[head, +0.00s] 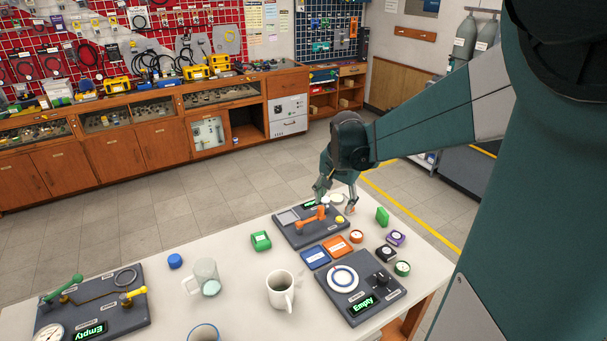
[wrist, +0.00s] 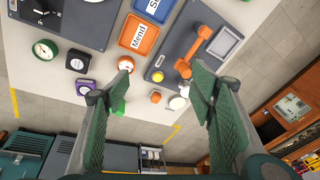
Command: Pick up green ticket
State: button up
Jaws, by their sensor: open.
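A thin green upright piece (head: 382,216), which looks like the green ticket, stands near the table's far right edge. A second green block (head: 261,240) with a pale label lies left of the dark panel, so I cannot be certain which one is the ticket. In the wrist view a green piece (wrist: 119,107) shows only in part, mostly hidden behind the left finger. My gripper (head: 336,198) is open and empty above the far end of the panel, left of the upright green piece. In the wrist view my gripper (wrist: 158,82) has its fingers wide apart.
The dark panel (head: 292,238) carries an orange handle (head: 309,218) and a yellow knob (head: 339,219). Blue (head: 315,258) and orange (head: 336,246) trays lie beside it. Purple (head: 396,238), black (head: 386,254) and orange (head: 357,236) small items stand near the green piece. A mug (head: 281,291) stands in front.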

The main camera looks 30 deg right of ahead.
jog(key=w+d+f+m+g+p, duration=0.1)
jog(key=d+f+m+p, duration=0.1)
jog(key=d, duration=0.5)
jog(key=w+d+f+m+p, duration=0.1)
jog(key=d+f+m+p, duration=0.15)
jog(key=d, duration=0.35)
jog(key=m+g+y+p, duration=0.1)
jog(key=m+g+p, duration=0.1)
jog(key=m+p, duration=0.2)
send_over(383, 211)
jog(key=shift+n, duration=0.25)
notch_tip(383, 211, down, 5)
jog(key=shift+w+f, duration=0.1)
jog(key=shift+d+f, duration=0.2)
jog(key=shift+d, duration=0.1)
jog(key=shift+f, duration=0.15)
jog(key=shift+f, duration=1.15)
jog(key=shift+s+a+f, duration=0.1)
jog(key=shift+a+f, duration=0.05)
jog(key=shift+f, duration=1.15)
jog(key=shift+s+a+f, duration=0.1)
jog(key=shift+a+f, duration=0.05)
jog(key=shift+f, duration=1.15)
